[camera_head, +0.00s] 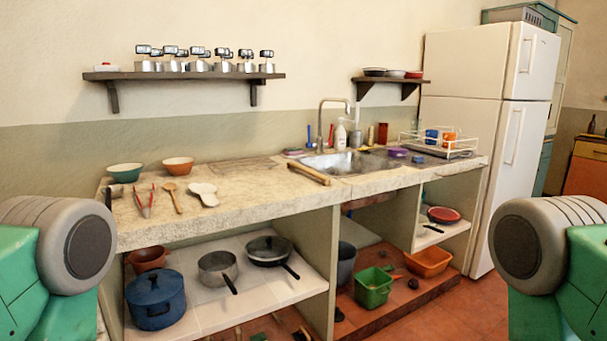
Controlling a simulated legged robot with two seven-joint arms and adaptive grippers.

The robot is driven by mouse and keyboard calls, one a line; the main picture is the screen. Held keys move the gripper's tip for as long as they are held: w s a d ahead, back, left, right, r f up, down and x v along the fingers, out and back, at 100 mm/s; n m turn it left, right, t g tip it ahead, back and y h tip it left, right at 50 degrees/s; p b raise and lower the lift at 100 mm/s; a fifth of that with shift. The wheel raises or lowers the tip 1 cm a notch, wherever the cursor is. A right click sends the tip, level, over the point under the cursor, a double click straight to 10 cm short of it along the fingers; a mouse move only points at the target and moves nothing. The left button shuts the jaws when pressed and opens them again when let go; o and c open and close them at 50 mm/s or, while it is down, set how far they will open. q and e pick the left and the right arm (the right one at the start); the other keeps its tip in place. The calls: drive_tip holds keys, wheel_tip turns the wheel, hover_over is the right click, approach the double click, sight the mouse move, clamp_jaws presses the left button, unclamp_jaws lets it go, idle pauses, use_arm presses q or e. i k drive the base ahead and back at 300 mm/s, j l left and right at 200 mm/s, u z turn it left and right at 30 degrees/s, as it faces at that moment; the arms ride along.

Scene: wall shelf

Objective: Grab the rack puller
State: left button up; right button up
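I cannot clearly identify a rack puller. A long light wooden piece (309,173) lies on the stone counter near the sink, and I cannot tell whether it is the rack puller. At the counter's left end lie a red-handled tool (146,203), a wooden spoon (173,198) and a pale double-lobed item (204,194). Only green and grey parts of my arms show at the left and right edges. Both grippers are out of view.
A wall shelf (180,76) holds several metal-topped containers. The counter (255,200) has bare room in its middle. Two bowls stand at its back left. Below are a blue pot (156,301), pans and a green bin (373,290). A white fridge (480,115) stands right.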

sight(325, 181)
drive_tip(key=i+l, duration=0.25)
drive_tip(key=i, duration=0.2)
drive_tip(key=i+l, duration=0.25)
drive_tip(key=i, duration=0.15)
drive_tip(key=i+l, duration=0.25)
drive_tip(key=i, duration=0.2)
drive_tip(key=i+l, duration=0.25)
drive_tip(key=i, duration=0.15)
